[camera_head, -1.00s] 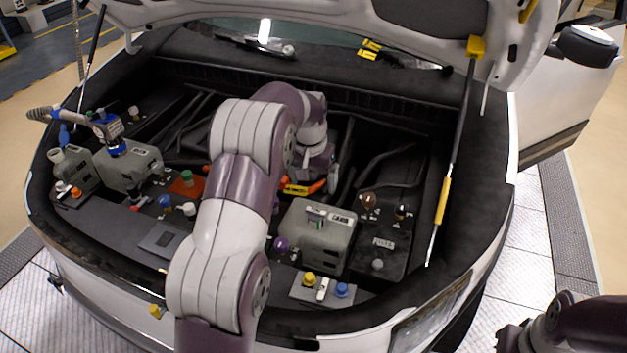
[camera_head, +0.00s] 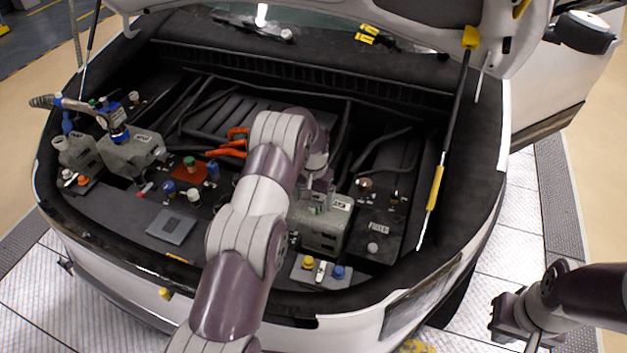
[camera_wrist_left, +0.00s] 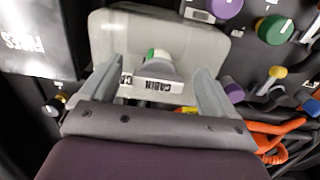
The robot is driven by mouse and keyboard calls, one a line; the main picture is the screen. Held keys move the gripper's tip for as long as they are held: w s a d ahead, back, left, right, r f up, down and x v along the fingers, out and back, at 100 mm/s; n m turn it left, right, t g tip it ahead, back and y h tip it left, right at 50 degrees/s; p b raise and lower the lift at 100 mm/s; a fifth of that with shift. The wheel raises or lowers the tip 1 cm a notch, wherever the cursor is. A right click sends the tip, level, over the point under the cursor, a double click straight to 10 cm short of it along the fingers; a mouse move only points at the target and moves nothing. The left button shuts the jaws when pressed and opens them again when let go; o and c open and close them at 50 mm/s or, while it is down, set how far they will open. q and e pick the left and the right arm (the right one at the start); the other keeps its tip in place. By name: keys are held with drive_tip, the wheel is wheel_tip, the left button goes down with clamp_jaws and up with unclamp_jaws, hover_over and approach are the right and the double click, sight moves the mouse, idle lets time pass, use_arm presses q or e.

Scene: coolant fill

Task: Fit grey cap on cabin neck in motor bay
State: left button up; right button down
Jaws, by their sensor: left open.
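The cabin tank (camera_head: 322,232) is a grey box at the right of the motor bay, and it also shows in the wrist view (camera_wrist_left: 105,38). A white CABIN label (camera_wrist_left: 152,84) stands by a short grey-white neck (camera_wrist_left: 158,62) with a green edge. I cannot tell whether a grey cap sits on that neck. My left gripper (camera_head: 318,192) is over the tank; in the wrist view its open fingers (camera_wrist_left: 155,82) stand on either side of the neck and label, apart from them. A small grey knob (camera_head: 372,247) is near the FUSES box. My right gripper (camera_head: 506,316) is outside the car at lower right.
A small tray (camera_head: 322,281) in front of the tank holds a yellow cap (camera_head: 307,262) and a blue cap (camera_head: 338,271). Orange cables (camera_head: 230,150) lie left of my arm. A yellow-sleeved strut (camera_head: 436,188) stands at right. Another grey tank (camera_head: 132,152) is at left.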

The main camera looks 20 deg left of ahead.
use_arm(q)
drive_tip(key=shift+f, duration=0.55)
drive_tip(key=c, duration=1)
drive_tip(key=shift+o, duration=0.7)
drive_tip(key=shift+c, duration=0.3)
drive_tip(key=shift+f+m+b, duration=0.15)
drive_tip(key=shift+m+b, duration=0.35)
drive_tip(key=shift+m, duration=0.2)
drive_tip(key=shift+s+m, duration=0.1)
drive_tip(key=shift+m, duration=0.8)
